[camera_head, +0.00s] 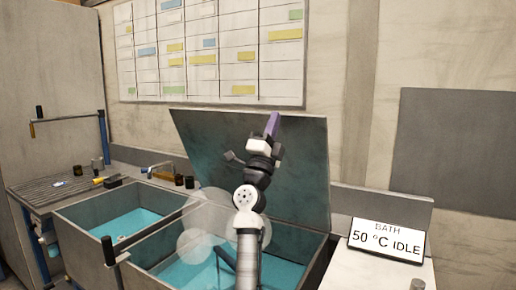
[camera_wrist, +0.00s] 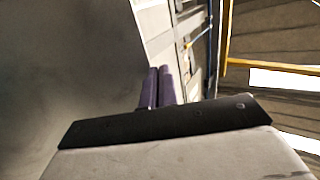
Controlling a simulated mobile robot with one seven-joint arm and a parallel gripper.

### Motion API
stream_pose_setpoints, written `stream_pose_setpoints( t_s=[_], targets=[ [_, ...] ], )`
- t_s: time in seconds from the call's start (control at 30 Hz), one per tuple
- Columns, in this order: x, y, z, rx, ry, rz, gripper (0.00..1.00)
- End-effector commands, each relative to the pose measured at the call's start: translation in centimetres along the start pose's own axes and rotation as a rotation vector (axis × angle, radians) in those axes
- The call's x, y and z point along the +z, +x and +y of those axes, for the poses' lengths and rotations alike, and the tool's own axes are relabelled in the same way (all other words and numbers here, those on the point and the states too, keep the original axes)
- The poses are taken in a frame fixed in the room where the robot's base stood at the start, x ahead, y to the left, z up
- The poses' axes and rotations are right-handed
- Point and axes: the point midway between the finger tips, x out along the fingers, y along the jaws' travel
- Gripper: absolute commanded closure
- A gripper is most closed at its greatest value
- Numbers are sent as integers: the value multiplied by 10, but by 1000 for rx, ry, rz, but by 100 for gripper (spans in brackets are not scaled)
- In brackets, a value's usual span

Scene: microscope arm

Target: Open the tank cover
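The tank cover (camera_head: 305,165) is a large dark grey-green panel. In the head view it stands raised and steeply tilted at the back of the right tank (camera_head: 318,262), whose opening shows blue-green liquid. My gripper (camera_head: 273,124), with purple fingers, is high in front of the cover, near its upper edge. The head view does not show whether it touches the cover. In the wrist view the fingers (camera_wrist: 158,88) lie side by side, shut, with nothing visible between them. A broad grey surface fills the left of that view, probably the cover.
A second open tank (camera_head: 80,243) with blue-green liquid stands to the left. A sign (camera_head: 387,242) reading "BATH 50 °C IDLE" stands on the white counter at right. A chart board (camera_head: 215,50) hangs on the wall.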

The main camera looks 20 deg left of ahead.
Motion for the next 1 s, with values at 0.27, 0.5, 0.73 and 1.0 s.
stream_pose_setpoints(
  t_s=[0.27,0.5,0.73,1.0],
  targets=[
    [0,54,20,48,4,3,100],
    [-1,72,36,104,3,3,100],
    [0,74,41,118,2,3,100],
    [-1,74,42,119,2,3,100]
  ],
)
